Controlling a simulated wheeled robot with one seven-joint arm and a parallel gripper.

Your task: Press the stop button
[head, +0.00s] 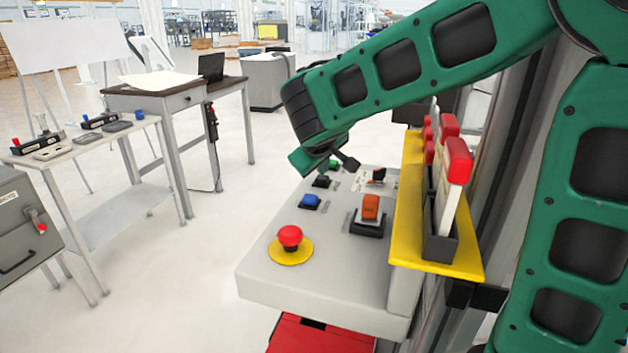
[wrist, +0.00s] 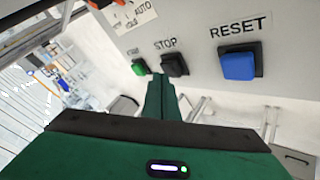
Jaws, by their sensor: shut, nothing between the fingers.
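The stop button (wrist: 174,65) is a black square button under the label STOP in the wrist view. In the head view the black button (head: 321,182) sits between the blue reset button (head: 310,201) and the green button (head: 333,164) on the grey control panel (head: 290,278). My gripper (wrist: 160,79) is shut and empty, its green fingers pointing at the panel. In the wrist view its tips overlap the gap between the stop button and the green button (wrist: 139,67). I cannot tell whether they touch the panel. In the head view my green hand is just above the black button.
A red emergency button (head: 290,237) on a yellow base stands at the panel's near end. An orange switch (head: 370,208) and a yellow shelf (head: 432,262) with red-topped items are on the right. Tables (head: 95,145) stand at left, with open floor between.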

